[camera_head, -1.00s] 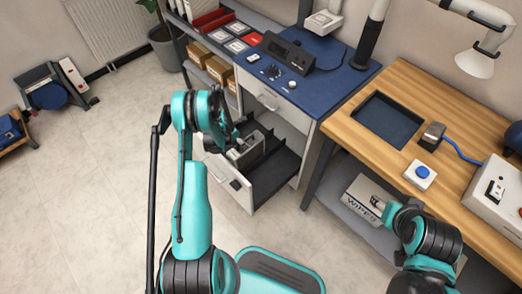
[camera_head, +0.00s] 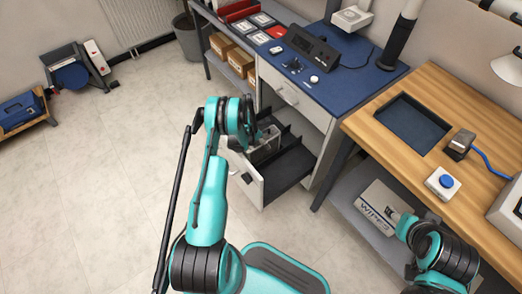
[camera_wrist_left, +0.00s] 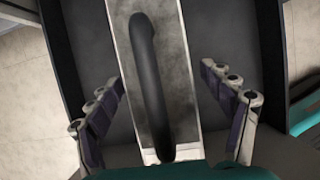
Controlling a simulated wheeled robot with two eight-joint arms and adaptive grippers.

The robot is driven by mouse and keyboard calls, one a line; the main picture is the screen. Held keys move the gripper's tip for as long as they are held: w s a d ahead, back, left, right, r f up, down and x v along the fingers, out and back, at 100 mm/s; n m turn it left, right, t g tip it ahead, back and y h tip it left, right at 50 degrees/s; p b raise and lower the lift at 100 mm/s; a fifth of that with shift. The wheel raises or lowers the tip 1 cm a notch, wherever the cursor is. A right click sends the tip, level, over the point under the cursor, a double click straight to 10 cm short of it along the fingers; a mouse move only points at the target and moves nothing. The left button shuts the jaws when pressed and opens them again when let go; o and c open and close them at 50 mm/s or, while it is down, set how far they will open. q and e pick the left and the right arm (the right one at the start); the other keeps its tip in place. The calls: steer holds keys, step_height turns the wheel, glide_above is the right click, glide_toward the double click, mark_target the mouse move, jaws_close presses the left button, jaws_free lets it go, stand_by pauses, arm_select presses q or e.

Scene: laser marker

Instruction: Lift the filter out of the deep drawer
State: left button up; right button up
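The filter (camera_wrist_left: 190,75) is a long grey box with a black curved handle (camera_wrist_left: 150,85) on top. It sits in the open deep drawer (camera_head: 291,168), which also shows around it in the left wrist view (camera_wrist_left: 85,45). In the head view the filter (camera_head: 266,150) is partly hidden by my left arm. My left gripper (camera_wrist_left: 168,105) is open over the filter, one finger on each side of it, with gaps between fingers and box. My right gripper (camera_head: 397,224) is low by the wipes box; its fingers are too hidden to tell their state.
A blue-topped bench (camera_head: 330,75) stands above the drawer. A wooden table (camera_head: 455,105) is at the right, with the wipes box (camera_head: 375,212) on its lower shelf. Cardboard boxes (camera_head: 240,60) sit on a shelf behind.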

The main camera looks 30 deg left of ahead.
arm_select(q)
jaws_close()
